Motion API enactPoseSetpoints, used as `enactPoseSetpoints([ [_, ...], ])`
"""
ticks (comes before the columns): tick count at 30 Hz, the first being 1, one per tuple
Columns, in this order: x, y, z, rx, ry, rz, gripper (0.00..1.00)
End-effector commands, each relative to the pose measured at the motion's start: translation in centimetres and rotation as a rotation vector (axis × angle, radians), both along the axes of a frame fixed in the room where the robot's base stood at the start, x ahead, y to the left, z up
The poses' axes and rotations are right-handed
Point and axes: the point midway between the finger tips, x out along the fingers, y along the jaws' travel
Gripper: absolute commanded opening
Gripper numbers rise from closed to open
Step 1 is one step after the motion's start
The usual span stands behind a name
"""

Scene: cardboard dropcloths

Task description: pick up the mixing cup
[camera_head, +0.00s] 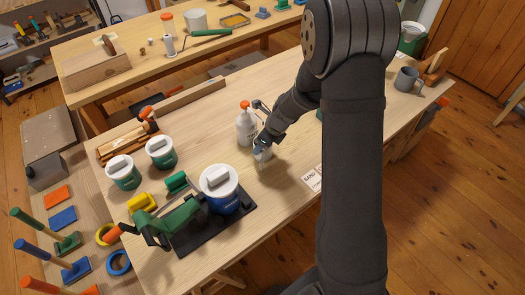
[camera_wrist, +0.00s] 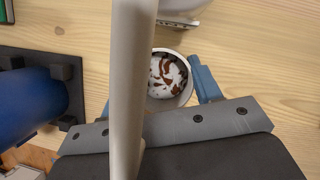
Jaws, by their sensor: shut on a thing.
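The mixing cup (camera_head: 264,157) is a small pale cup on the wooden workbench, right of the spray bottle in the camera_head view. In the camera_wrist view, its round white rim and the brown-and-white contents inside the cup (camera_wrist: 166,75) show between blue fingers. My gripper (camera_head: 261,146) is shut on the cup, reaching down from the upper right. In the wrist view, a pale upright bar hides the left part of the cup. I cannot tell whether the cup's base touches the bench.
A white spray bottle with an orange top (camera_head: 245,128) stands close left of my gripper. A blue-and-white tub (camera_head: 220,190) sits on a black tray (camera_head: 240,222) at front left. Green-and-white tubs (camera_head: 161,153) stand farther left. Cards lie right of the cup (camera_head: 312,180).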

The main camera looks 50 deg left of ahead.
Motion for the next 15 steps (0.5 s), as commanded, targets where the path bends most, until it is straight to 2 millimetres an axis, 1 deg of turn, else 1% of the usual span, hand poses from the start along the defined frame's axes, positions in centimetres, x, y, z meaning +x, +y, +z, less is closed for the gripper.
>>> enactPoseSetpoints([
  [8,-0.01,-0.02,0.07,0.0,0.0,0.0,0.24],
  [14,0.01,0.02,0.67,0.001,0.0,-0.001,0.24],
  [15,0.13,-0.26,0.59,0.0,0.001,-0.002,0.24],
])
